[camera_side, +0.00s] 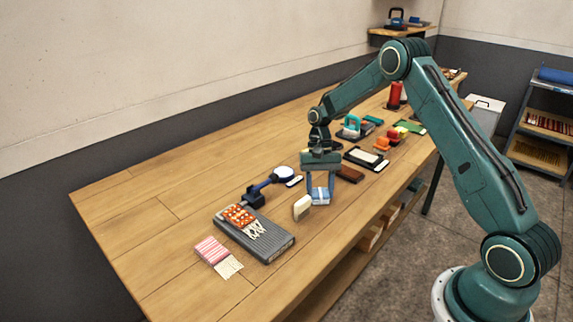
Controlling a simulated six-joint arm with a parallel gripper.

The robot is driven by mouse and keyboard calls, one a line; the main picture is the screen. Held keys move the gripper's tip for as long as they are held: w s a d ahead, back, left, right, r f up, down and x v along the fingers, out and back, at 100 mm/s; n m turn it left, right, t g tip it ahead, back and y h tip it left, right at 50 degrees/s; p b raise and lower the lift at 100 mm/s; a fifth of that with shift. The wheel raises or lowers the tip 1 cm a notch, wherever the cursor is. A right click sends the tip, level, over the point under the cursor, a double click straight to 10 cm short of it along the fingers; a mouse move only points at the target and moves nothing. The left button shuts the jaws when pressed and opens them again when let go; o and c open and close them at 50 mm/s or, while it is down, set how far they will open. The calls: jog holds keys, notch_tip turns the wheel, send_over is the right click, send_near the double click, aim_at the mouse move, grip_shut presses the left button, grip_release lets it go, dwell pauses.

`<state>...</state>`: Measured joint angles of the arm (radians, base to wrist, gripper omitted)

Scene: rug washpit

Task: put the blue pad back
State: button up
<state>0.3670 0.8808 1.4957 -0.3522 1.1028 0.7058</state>
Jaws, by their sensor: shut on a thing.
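My gripper (320,194) points down over the middle of the wooden table. Its two fingers are shut on a small light-blue and white block, which appears to be the blue pad (320,197). The pad is low, at or just above the tabletop; I cannot tell whether it touches. A cream block (302,207) stands just left of the pad. A dark-framed tray with a pale inside (366,157) lies behind and to the right of my gripper. Where the pad belongs is not clear from this view.
A brown block (351,174) lies right of my gripper. A blue-handled tool with a round white head (283,173) lies left. A grey ribbed board (270,246) bears an orange fringed piece (241,215); a pink striped piece (212,250) lies nearer. Several coloured items crowd the table's far right.

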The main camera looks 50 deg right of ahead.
jog(key=shift+f, duration=0.1)
jog(key=o, duration=0.9)
jog(key=shift+v, duration=3.9)
